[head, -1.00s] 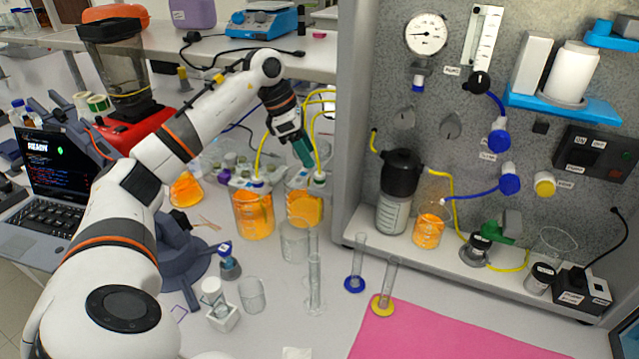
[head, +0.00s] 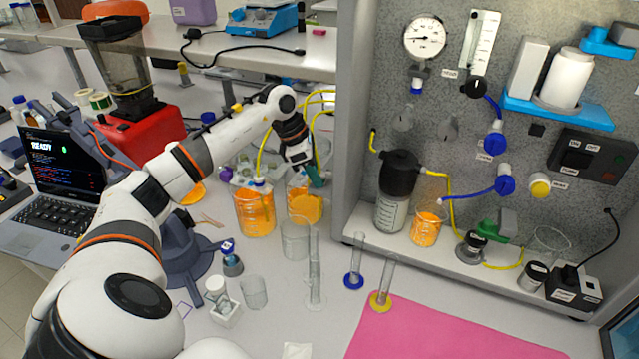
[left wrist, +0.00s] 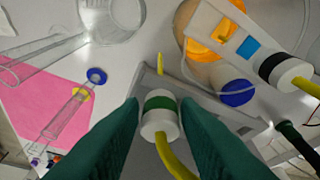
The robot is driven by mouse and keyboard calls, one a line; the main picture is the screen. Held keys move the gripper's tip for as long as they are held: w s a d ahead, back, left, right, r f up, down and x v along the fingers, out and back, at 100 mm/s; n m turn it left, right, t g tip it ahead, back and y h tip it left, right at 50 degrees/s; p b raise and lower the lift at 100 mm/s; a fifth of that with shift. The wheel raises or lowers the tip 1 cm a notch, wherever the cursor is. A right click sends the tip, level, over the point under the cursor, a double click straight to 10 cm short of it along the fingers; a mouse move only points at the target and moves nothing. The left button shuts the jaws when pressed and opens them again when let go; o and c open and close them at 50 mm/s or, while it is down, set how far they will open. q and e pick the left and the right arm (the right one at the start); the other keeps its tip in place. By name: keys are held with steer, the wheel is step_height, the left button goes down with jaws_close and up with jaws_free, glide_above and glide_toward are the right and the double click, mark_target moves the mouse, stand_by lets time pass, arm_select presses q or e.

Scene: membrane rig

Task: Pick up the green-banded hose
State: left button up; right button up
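The green-banded hose is a yellow tube with a white end piece (left wrist: 160,118) and a dark green band. In the left wrist view it lies between the two dark teal fingers of my left gripper (left wrist: 160,103). The fingers stand open, close on either side of the end piece; I see no clear grip. In the head view my left gripper (head: 314,177) is low over the right beaker of orange liquid (head: 305,208), and it hides the hose's end piece. My right gripper is not in view.
Another orange beaker (head: 255,213) stands just left. An empty glass beaker (head: 295,240) and cylinders stand in front. The grey rig wall (head: 350,130) rises close on the right. A black-banded hose end (left wrist: 278,68) is near in the left wrist view.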

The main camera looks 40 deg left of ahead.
arm_select(q)
jaws_close()
steer(key=shift+r+b, duration=0.3)
steer(key=shift+r, duration=0.5)
step_height(320, 180, up, 16)
steer(key=b, duration=0.2)
steer(key=shift+r, duration=0.2)
